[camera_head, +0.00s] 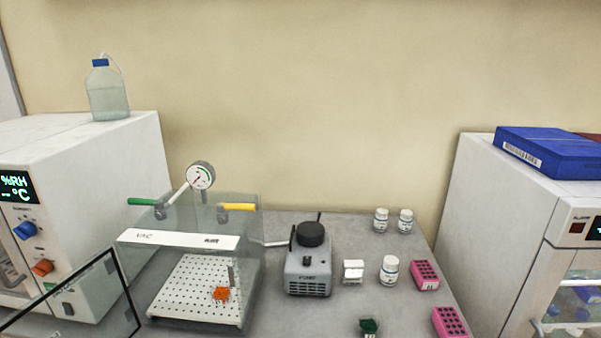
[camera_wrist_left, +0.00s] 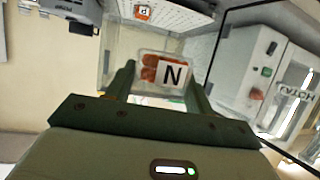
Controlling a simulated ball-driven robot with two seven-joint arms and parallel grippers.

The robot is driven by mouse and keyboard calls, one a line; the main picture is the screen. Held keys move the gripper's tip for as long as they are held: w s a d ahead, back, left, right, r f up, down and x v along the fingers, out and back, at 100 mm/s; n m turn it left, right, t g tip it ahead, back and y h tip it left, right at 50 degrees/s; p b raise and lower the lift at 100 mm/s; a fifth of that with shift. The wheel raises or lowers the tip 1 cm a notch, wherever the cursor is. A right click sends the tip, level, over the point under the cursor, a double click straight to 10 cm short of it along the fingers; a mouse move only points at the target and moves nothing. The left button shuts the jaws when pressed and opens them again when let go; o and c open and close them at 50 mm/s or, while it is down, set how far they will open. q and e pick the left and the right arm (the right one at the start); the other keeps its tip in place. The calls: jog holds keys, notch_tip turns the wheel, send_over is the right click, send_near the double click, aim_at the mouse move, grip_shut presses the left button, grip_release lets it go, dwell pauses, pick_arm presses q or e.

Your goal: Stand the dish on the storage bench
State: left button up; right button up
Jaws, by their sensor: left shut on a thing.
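My left gripper (camera_wrist_left: 161,78) shows in the left wrist view, its two dark green fingers closed on the sides of a small clear dish (camera_wrist_left: 148,58). The dish holds orange-red pieces and bears a white label with a black N. It is held up in front of a clear chamber with a white perforated shelf. In the head view neither gripper nor this dish shows. A grey bench top (camera_head: 345,229) lies there between two white cabinets; I cannot tell whether it is the storage bench. My right gripper is not in view.
The clear VAC chamber (camera_head: 178,241) has a perforated shelf (camera_head: 185,278) with an orange item (camera_head: 221,294). Its black-framed door (camera_head: 125,290) stands open at the left. A grey pump (camera_head: 308,270), white bottles (camera_head: 389,270) and pink racks (camera_head: 425,274) stand to the right.

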pick_arm(q)
jog(key=w+d+r+b, duration=0.2)
jog(key=d+b, duration=0.3)
jog(key=b, duration=0.1)
jog(key=shift+d+r+m+h, duration=0.35)
jog(key=shift+r+m+h, duration=0.05)
jog(key=shift+w, duration=0.1)
